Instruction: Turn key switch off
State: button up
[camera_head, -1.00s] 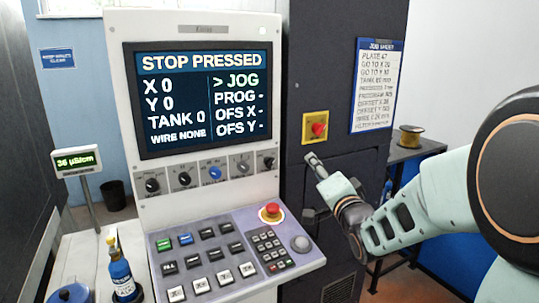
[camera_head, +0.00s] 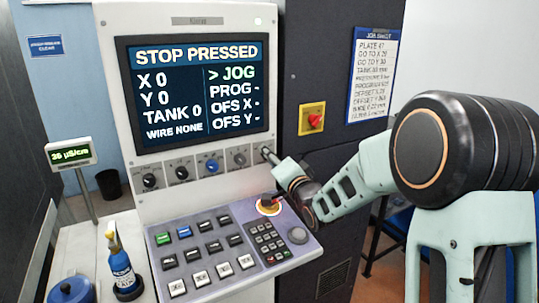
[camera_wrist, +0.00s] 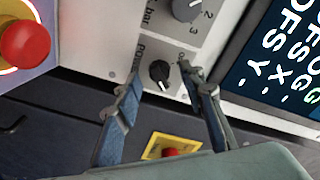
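A small black knob (camera_wrist: 158,72), labelled with what looks like "Power", sits on the pale panel in the wrist view. A "0" mark shows beside it. I take it for the key switch, but cannot make out a key. In the head view my gripper (camera_head: 268,152) covers that end of the knob row. In the wrist view my gripper (camera_wrist: 160,70) is open, with one blue-grey finger to each side of the knob. The fingertips are close to the panel; I cannot tell whether they touch it. The screen (camera_head: 195,95) reads "STOP PRESSED".
The red stop button (camera_wrist: 25,45) is near the gripper and is partly hidden in the head view (camera_head: 269,207). A red switch on a yellow plate (camera_head: 312,118) is on the dark cabinet. Other knobs (camera_head: 211,167) line the panel above the keypad (camera_head: 205,255).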

jog(key=shift+w+a, duration=0.2)
jog(key=shift+w, duration=0.15)
grip_shut()
jog(key=shift+f+b, duration=0.1)
jog(key=shift+b, duration=0.4)
jog(key=n+y+b, duration=0.1)
jog(key=n+b, duration=1.1)
jog(key=b, duration=0.1)
jog(key=n+y+b, duration=0.1)
jog(key=n+b, duration=0.6)
jog(key=shift+y, duration=0.3)
jog(key=shift+n, duration=0.3)
